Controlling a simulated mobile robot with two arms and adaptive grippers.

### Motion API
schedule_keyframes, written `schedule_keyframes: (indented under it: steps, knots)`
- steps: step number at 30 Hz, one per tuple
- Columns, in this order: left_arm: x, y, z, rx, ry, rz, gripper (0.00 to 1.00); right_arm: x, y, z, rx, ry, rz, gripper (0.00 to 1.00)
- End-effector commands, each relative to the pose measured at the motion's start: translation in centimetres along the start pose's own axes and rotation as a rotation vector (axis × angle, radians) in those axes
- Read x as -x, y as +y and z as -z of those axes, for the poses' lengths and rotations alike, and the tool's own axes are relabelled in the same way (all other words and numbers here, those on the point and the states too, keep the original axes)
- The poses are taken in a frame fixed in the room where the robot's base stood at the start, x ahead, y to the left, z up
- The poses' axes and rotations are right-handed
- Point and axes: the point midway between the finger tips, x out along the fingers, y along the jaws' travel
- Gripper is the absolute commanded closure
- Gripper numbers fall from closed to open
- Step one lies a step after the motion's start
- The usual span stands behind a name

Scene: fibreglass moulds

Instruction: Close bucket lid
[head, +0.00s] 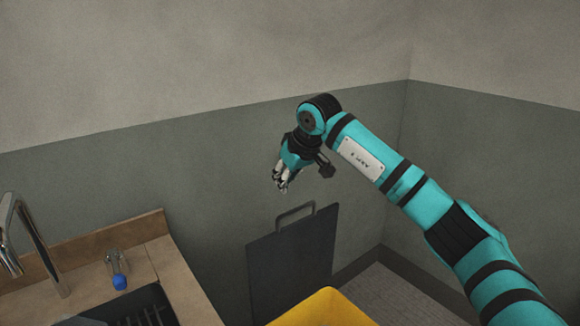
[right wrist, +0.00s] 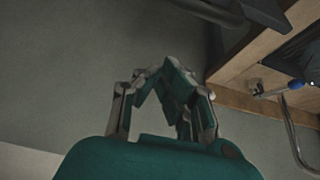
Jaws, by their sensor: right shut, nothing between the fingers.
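A yellow bucket (head: 322,310) shows only in part at the bottom edge of the head view. A dark grey flat panel (head: 292,262) with a handle (head: 296,213) on its top edge stands upright behind it, near the wall; it looks like the bucket's lid, standing open. The join between lid and bucket is not clear. My right gripper (head: 281,184) is shut and empty, above the lid's handle in the picture and apart from it. Its fingers also show in the right wrist view (right wrist: 165,75). My left gripper is out of view.
A wooden counter (head: 180,275) with a dark sink (head: 125,308), a tap (head: 40,245) and a small blue-ended bottle (head: 118,270) stands at left. Grey walls (head: 200,170) meet in a corner behind. Some floor (head: 385,292) is clear right of the lid.

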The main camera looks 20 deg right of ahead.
Motion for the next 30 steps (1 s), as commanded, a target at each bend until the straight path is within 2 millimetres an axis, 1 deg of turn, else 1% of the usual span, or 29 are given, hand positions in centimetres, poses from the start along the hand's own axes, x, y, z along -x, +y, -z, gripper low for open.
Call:
schedule_keyframes:
  steps: [1,3,6,9,14,26,30]
  knots:
    - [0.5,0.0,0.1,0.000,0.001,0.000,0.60,-1.1,-0.1,0.1,-0.001,-0.004,0.003,1.00]
    - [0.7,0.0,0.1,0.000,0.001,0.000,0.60,-2.6,-0.1,0.0,-0.001,-0.004,0.003,1.00]
    - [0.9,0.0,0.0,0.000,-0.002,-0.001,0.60,-1.7,0.1,-1.4,0.002,0.000,0.000,1.00]
    - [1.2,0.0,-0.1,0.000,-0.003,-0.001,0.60,-1.4,0.0,-2.5,0.001,0.000,0.000,1.00]
    - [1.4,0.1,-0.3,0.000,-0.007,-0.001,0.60,-1.0,0.0,-3.5,0.000,-0.001,0.001,1.00]
    - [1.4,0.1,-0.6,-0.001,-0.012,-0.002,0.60,-0.9,0.0,-3.8,0.000,-0.001,0.000,1.00]
    - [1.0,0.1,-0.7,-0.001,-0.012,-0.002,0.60,-1.0,-0.3,-4.0,0.001,0.006,-0.001,1.00]
